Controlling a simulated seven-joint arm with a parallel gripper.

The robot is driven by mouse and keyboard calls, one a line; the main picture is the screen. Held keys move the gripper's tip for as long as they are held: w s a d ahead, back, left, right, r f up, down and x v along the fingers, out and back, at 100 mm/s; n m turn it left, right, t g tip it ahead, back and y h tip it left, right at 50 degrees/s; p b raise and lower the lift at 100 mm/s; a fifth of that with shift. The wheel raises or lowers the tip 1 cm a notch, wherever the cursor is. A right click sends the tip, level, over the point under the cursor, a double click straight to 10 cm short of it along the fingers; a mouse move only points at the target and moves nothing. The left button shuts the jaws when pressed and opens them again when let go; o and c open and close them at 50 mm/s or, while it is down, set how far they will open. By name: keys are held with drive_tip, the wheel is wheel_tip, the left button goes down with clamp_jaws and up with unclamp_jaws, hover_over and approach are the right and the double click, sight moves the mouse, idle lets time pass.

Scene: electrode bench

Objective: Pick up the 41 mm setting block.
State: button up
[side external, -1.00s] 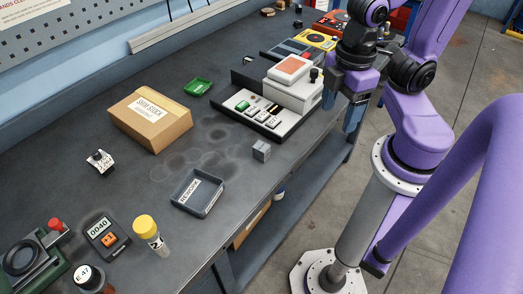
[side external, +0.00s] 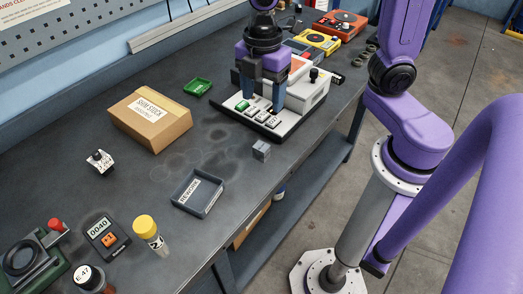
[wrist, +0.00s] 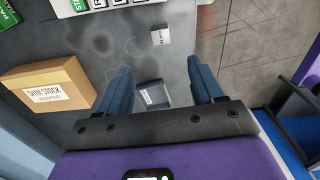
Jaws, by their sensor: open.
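A small grey metal block (side external: 261,150) sits on the dark bench near its front edge. It also shows in the wrist view (wrist: 160,36), beyond the fingertips, with a marked label too small to read for certain. My gripper (side external: 263,103) is open and empty, its blue fingers pointing down. In the side view it appears over the white button panel, behind and above the block. In the wrist view, the fingers (wrist: 159,66) are spread wide and apart from the block.
The white button panel (side external: 270,121) stands beside the block. A yellow-capped vial (side external: 146,228) stands at the front left. Bare bench surrounds the block.

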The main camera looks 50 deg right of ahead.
hover_over(261, 146)
drive_tip(key=f, duration=1)
drive_tip(key=shift+d+f, duration=0.25)
drive_tip(key=shift+f, duration=0.1)
drive_tip(key=shift+a+f, duration=0.15)
drive_tip(key=shift+f, duration=1.2)
drive_tip(key=shift+a+f, duration=0.15)
drive_tip(key=shift+f, duration=1.15)
clamp_jaws()
drive_tip(key=shift+r, duration=0.2)
